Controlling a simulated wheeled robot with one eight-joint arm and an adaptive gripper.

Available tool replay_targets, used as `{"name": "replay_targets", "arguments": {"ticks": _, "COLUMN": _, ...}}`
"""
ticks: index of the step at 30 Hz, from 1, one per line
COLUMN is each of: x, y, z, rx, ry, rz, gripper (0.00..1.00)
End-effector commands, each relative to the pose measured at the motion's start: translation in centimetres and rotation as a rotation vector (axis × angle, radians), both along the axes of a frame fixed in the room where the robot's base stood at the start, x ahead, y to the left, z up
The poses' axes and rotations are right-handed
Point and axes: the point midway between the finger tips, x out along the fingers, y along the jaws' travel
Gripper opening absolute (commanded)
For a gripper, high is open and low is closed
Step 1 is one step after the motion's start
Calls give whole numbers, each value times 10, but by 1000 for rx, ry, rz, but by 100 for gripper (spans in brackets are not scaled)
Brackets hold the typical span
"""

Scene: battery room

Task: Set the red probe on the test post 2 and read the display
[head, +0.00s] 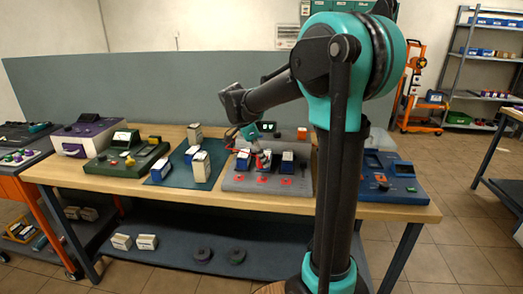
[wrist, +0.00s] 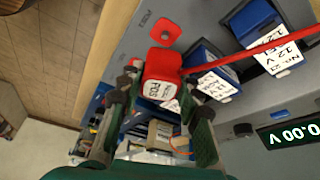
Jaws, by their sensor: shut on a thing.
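My gripper (wrist: 162,92) is shut on the red probe (wrist: 163,68), whose white label reads POS; a red lead runs from it to the right. In the head view my gripper (head: 251,134) is over the grey test station (head: 237,187). The head view shows red pads along the station's front, one in the middle (head: 263,180). The display (wrist: 290,132) shows 00.00 V. The probe's tip is hidden.
Blue batteries with white 12 V labels (wrist: 213,82) stand in the station close to the probe. A blue-green mat (head: 175,176) with boxes, a green device (head: 127,157) and a blue device (head: 390,180) share the wooden bench (head: 225,200).

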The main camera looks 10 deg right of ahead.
Motion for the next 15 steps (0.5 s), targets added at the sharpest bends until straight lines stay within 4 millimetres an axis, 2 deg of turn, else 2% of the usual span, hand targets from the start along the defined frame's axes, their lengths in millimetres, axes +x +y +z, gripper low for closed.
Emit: {"name": "replay_targets", "arguments": {"ticks": 15, "x": 0, "y": 0, "z": -45, "rx": 0, "ry": 0, "rz": 0, "gripper": 0}}
